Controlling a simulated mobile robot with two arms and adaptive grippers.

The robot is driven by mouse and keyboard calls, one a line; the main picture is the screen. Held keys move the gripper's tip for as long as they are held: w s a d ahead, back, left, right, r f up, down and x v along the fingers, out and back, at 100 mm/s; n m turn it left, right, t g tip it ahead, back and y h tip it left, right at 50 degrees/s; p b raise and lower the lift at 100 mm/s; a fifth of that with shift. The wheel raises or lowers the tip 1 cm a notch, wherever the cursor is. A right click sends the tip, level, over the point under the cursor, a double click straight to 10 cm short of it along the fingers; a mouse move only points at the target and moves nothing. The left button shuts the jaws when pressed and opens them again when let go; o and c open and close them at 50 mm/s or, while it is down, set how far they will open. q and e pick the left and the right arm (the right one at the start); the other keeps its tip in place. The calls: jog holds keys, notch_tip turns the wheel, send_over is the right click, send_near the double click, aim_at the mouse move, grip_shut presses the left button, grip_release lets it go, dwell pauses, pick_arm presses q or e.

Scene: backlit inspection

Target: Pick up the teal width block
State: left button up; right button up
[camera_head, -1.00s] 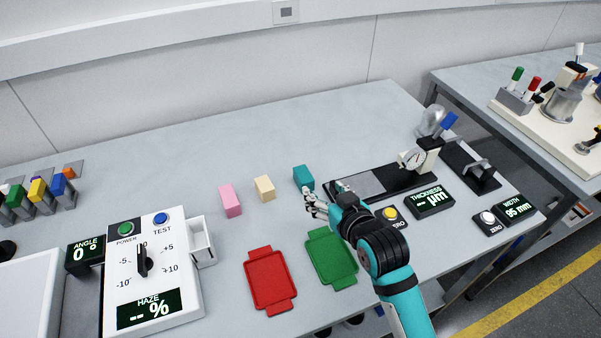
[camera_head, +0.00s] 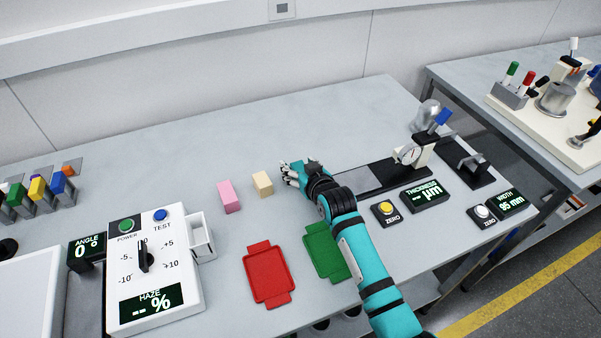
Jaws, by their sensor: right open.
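The teal width block (camera_head: 298,167) is on the grey table, to the right of the cream block. It is mostly hidden by my right gripper, and only a little of it shows. My right gripper (camera_head: 291,174) is open, with its fingers pointing left at the block's place. I cannot tell whether the fingers touch the block or have it between them. My left gripper is not in view.
A cream block (camera_head: 262,184) and a pink block (camera_head: 229,197) stand just left of the gripper. A red tray (camera_head: 268,274) and a green tray (camera_head: 322,250) lie in front. The thickness gauge (camera_head: 408,156) stands to the right. The table behind is clear.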

jog(key=shift+w+a+f, duration=0.1)
jog(key=shift+w+f, duration=0.05)
jog(key=shift+w, duration=0.1)
jog(key=shift+c, duration=0.2)
grip_shut()
